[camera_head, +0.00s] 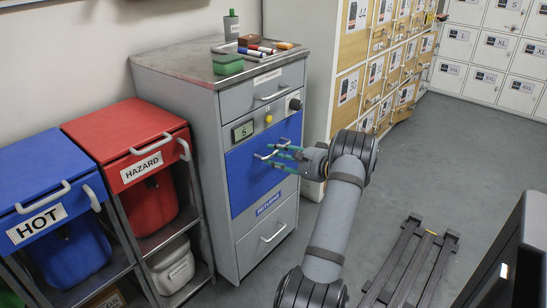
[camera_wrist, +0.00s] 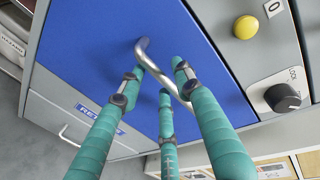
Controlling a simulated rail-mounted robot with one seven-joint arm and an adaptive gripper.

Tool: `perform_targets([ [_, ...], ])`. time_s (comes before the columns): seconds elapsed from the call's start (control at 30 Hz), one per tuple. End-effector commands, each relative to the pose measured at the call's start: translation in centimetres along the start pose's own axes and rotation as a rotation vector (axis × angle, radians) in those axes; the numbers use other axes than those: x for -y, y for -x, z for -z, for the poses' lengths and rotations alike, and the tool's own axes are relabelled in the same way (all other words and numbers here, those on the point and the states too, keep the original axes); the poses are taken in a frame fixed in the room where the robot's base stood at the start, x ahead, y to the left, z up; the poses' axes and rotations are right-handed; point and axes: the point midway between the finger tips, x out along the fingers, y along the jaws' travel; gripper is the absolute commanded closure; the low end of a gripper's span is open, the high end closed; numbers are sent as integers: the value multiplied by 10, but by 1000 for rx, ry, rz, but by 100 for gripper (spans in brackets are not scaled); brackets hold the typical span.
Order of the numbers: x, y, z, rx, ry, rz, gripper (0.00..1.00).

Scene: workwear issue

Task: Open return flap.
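The return flap (camera_head: 245,178) is the blue front panel of a grey cabinet, with a "RETURNS" label below it. It looks closed, flush with the cabinet front. Its silver bar handle (camera_head: 265,156) shows in the wrist view (camera_wrist: 143,50), running slantwise between my fingers. My gripper (camera_head: 279,155) is at the handle, its teal fingers pointing at the flap. In the wrist view my gripper (camera_wrist: 157,78) has its fingers apart on both sides of the bar, with gaps visible. Firm contact with the bar cannot be made out.
Above the flap are a yellow button (camera_head: 268,119), a black knob (camera_head: 295,104) and a small display (camera_head: 243,131). A drawer (camera_head: 268,235) is below. Red (camera_head: 130,140) and blue (camera_head: 42,195) bins stand left. A dark slatted rack (camera_head: 412,265) lies on the floor at right.

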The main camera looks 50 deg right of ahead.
Motion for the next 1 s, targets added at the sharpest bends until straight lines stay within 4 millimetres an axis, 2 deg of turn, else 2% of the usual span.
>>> perform_targets([
  [0.13,-1,-11,0,-1,0,0,66],
  [0.43,0,-13,0,-1,-1,0,66],
  [1.0,0,-13,0,-1,-1,0,100],
])
